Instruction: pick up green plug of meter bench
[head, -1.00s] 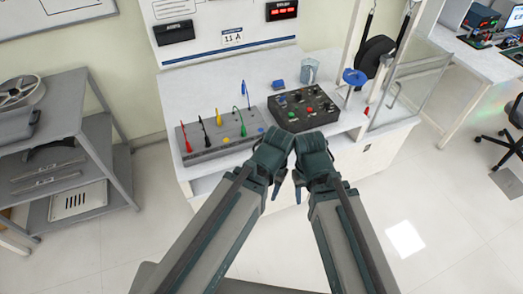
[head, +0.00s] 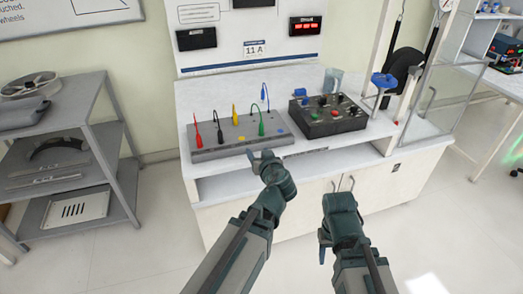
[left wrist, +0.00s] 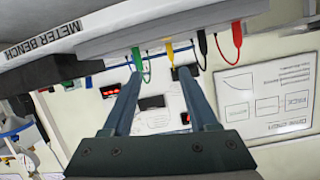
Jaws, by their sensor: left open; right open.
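The green plug (head: 261,129) stands upright near the right end of a grey socket board on the white meter bench (head: 200,185). In the left wrist view, the green plug (left wrist: 137,65) appears inverted, beside the tip of the left-hand finger. My left gripper (head: 262,157) is at the bench's front edge, just in front of the board and a little short of the green plug. Its fingers (left wrist: 158,74) are open with nothing held between them. My right gripper (head: 325,245) is lower, in front of the cabinet, and empty; its finger gap is hard to see.
A black control box (head: 325,125) with knobs is to the right. A grey shelf (head: 75,130) stands at the left.

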